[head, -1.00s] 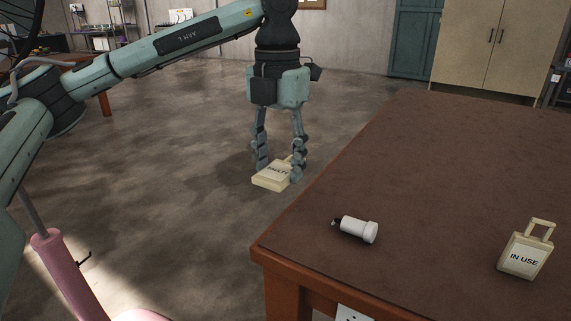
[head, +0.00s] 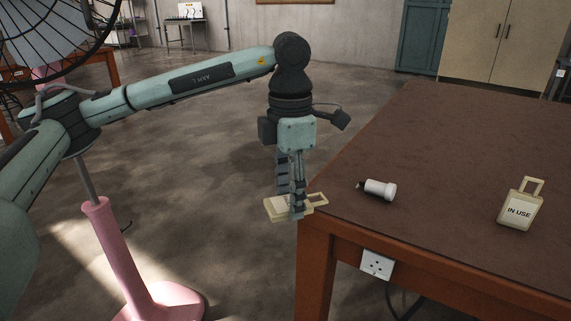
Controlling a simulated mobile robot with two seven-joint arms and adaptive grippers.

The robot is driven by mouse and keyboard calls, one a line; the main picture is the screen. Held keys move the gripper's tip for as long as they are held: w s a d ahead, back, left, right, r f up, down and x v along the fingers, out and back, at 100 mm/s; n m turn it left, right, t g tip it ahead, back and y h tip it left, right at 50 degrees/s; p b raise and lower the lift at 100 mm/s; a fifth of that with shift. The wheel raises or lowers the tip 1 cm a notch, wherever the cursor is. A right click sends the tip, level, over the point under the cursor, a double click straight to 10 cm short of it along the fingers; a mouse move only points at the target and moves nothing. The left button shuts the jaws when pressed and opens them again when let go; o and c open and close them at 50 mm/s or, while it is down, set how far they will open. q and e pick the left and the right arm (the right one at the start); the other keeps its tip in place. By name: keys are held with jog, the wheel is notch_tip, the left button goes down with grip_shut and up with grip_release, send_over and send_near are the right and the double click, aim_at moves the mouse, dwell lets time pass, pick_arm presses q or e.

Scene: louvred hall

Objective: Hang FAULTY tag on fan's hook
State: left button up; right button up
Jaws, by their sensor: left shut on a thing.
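My left gripper (head: 296,211) is shut on the cream FAULTY tag (head: 273,209) and holds it in the air beside the table's near left corner. The tag lies nearly flat, its loop handle pointing right. The fingers cover most of its label. The pink fan stand (head: 122,258) is on the floor at lower left, and a small dark hook (head: 127,227) sticks out from its right side. The fan's wire cage (head: 45,45) is at upper left, partly cut off. My left arm passes in front of part of the fan. My right gripper is out of view.
The brown table (head: 440,150) fills the right side. On it lie a white cylinder with a dark tip (head: 379,190) and an IN USE tag (head: 519,206). A socket (head: 377,265) is on its front edge. The floor between fan and table is clear.

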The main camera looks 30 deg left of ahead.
pick_arm(q)
jog(key=s+d+f+m, duration=0.1)
jog(key=d+f+m, duration=0.2)
jog(key=f+m, duration=1)
jog(key=s+d+f+m, duration=0.2)
jog(key=d+f+m, duration=0.1)
jog(key=f+m, duration=1)
jog(key=shift+s+m, duration=0.3)
jog(key=shift+m, duration=0.8)
